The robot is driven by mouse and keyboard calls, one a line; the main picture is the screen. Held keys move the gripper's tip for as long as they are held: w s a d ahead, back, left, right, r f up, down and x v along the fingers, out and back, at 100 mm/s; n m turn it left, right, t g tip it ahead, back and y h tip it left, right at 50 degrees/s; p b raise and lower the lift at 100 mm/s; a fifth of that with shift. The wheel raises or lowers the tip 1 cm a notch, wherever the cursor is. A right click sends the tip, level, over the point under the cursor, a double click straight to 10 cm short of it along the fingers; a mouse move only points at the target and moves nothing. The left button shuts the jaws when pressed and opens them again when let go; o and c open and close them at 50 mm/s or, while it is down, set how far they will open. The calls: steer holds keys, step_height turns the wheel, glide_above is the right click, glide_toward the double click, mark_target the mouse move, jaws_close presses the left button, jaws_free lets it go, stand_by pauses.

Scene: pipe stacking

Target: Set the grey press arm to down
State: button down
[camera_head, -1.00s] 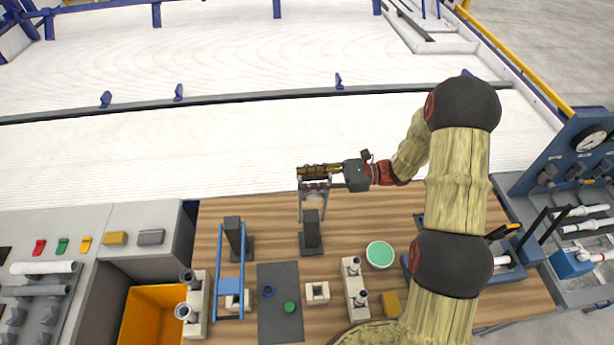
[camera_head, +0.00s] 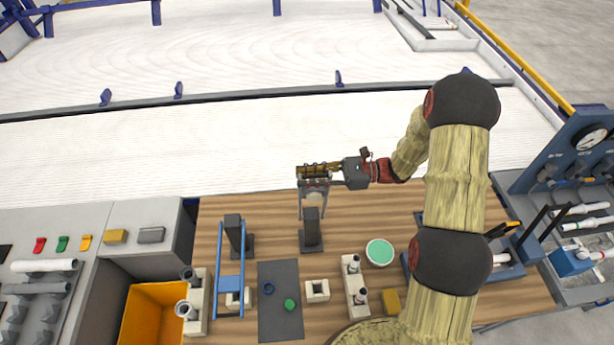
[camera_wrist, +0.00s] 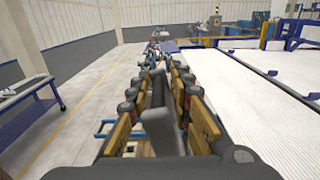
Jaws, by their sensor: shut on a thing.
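The grey press arm (camera_head: 301,205) is a frame rising from a dark post (camera_head: 311,232) on the wooden table. It stands raised, with its far end up at my gripper (camera_head: 318,171). My gripper is shut on the grey press arm near that upper end. In the wrist view the grey bar of the press arm (camera_wrist: 160,125) lies between the yellow-padded fingers of my gripper (camera_wrist: 162,95). The fingers hide part of the bar.
A blue press arm (camera_head: 230,283) lies lowered to the left. A dark mat (camera_head: 280,320), a pale block (camera_head: 317,291), a green-topped round dish (camera_head: 379,252) and an orange bin (camera_head: 150,300) stand nearby. A white conveyor-like surface (camera_head: 240,150) lies beyond the table.

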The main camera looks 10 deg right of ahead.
steer(key=shift+s+f, duration=0.1)
stand_by(0.3)
steer(key=s+f+n+b, duration=0.4)
steer(key=s+b, duration=0.3)
steer(key=s, duration=0.4)
steer(key=s+f+n+b, duration=0.4)
steer(key=s+f+b, duration=0.4)
steer(key=f+b, duration=0.2)
steer(key=s+f+n+b, duration=0.3)
steer(key=s+f+b, duration=0.4)
steer(key=f+b, duration=0.4)
step_height(320, 180, down, 4)
steer(key=shift+s+r+n, duration=0.2)
steer(key=shift+s+n, duration=0.2)
steer(key=shift+d, duration=0.1)
steer(key=c, duration=1.9)
jaws_free()
steer(key=shift+w, duration=0.15)
